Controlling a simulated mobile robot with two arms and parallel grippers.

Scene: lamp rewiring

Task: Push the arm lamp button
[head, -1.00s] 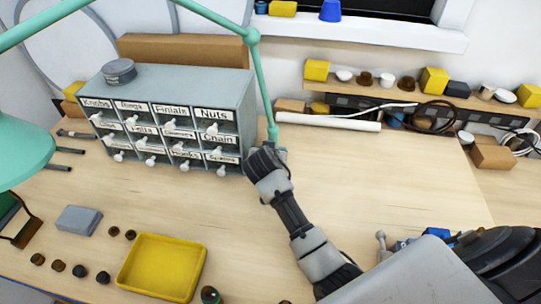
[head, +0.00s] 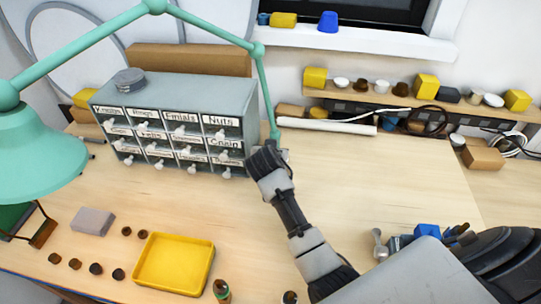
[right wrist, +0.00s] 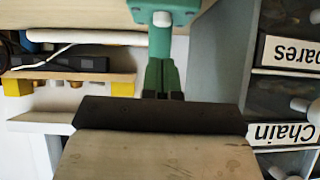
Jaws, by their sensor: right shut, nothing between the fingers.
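My right gripper (head: 268,158) is shut and empty, right at the lamp's foot. In the right wrist view its tips (right wrist: 161,66) point at the base, close below the button. I cannot tell if they touch. My left gripper is out of view.
The grey drawer cabinet (head: 165,88) with labelled drawers stands close left of my right gripper. A yellow tray (head: 173,263) and small knobs lie in front. A shelf (head: 400,103) with small parts runs along the back. The table right of my arm is mostly clear.

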